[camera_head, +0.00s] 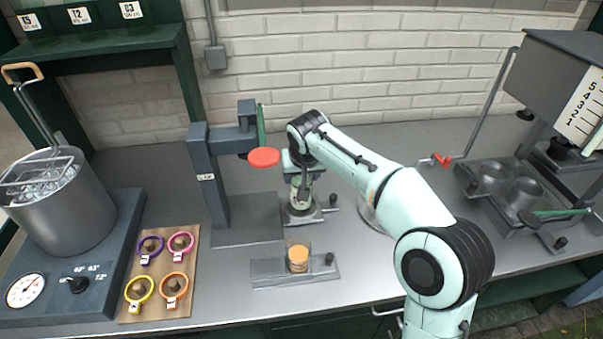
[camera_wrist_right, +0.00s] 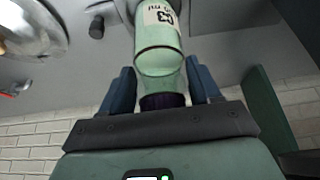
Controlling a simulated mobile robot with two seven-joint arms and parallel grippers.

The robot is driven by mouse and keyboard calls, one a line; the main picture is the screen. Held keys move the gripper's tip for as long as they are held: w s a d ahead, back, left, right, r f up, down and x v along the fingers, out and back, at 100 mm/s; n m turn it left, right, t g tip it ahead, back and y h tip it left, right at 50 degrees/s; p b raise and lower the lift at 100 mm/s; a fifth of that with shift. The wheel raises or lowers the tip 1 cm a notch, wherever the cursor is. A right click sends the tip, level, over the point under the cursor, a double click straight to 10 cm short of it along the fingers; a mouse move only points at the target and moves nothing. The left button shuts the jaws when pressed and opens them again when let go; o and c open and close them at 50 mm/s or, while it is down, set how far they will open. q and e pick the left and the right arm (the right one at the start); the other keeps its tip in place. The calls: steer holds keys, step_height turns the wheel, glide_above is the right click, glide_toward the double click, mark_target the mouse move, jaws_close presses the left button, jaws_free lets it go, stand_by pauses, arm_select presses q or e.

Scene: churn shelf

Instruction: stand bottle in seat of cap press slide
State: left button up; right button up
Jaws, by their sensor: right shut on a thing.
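A pale green glass bottle (camera_head: 301,194) with a white label hangs or stands upright below my right gripper (camera_head: 300,166). In the right wrist view the bottle (camera_wrist_right: 160,55) sits between the two blue fingers (camera_wrist_right: 160,92), its label reads C3, and a dark purple band shows at its narrow end. My right gripper is shut on it. The bottle's lower end is at a small grey slide (camera_head: 303,217) with a side knob; whether it rests in the seat cannot be told. My left gripper is not seen.
A grey holder (camera_head: 265,275) with a clear cup of orange discs (camera_head: 298,260) lies in front. A wooden board (camera_head: 158,300) with several coloured rings, a steel pot (camera_head: 75,215) and a dial unit are at left. A lever machine (camera_head: 530,190) stands at right.

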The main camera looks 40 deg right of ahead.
steer(key=shift+f, duration=0.35)
steer(key=shift+f+b, duration=0.2)
steer(key=shift+b, duration=0.1)
steer(key=shift+f, duration=0.15)
stand_by(0.4)
steer(key=o, duration=1.1)
steer(key=shift+c, duration=0.2)
steer(key=shift+f, duration=0.1)
steer(key=c, duration=0.3)
